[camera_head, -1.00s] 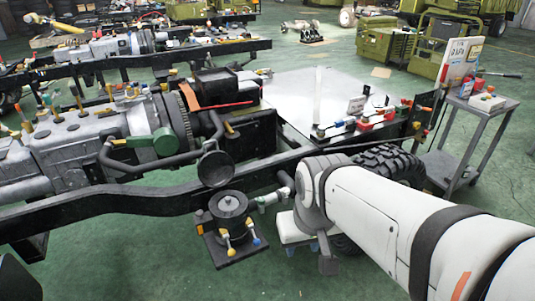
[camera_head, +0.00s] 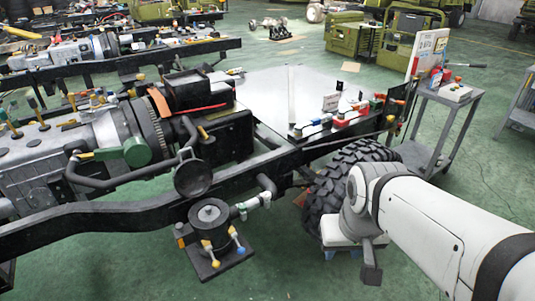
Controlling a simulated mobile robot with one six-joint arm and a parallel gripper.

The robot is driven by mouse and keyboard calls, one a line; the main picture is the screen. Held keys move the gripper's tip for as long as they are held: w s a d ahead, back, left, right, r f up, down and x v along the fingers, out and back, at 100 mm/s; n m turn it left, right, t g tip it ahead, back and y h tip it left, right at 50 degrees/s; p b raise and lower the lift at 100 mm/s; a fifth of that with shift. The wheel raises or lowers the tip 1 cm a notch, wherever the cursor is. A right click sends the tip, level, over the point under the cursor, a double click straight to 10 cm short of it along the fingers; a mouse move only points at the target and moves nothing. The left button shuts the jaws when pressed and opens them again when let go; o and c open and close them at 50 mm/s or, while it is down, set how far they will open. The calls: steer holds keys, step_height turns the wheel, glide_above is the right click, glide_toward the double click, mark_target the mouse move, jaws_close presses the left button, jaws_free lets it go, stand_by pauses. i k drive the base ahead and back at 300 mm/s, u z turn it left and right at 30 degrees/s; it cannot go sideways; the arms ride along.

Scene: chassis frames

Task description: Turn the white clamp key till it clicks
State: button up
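A pale clamp-like fitting (camera_head: 251,204) sits on a short pipe at the right of an upright black canister (camera_head: 211,221), below the chassis rail. It is small, and I cannot tell its key apart from the clamp body.
The black chassis rail (camera_head: 90,217) crosses the view, with a tyre (camera_head: 335,180) at its right. The canister's base plate (camera_head: 217,262) carries yellow-tipped and blue-tipped handles. A grey cart (camera_head: 450,100) stands at the right. Green floor is clear at the lower middle.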

mark_target(266, 195)
steer(key=u, duration=0.05)
steer(key=i, duration=1)
steer(key=z, duration=0.05)
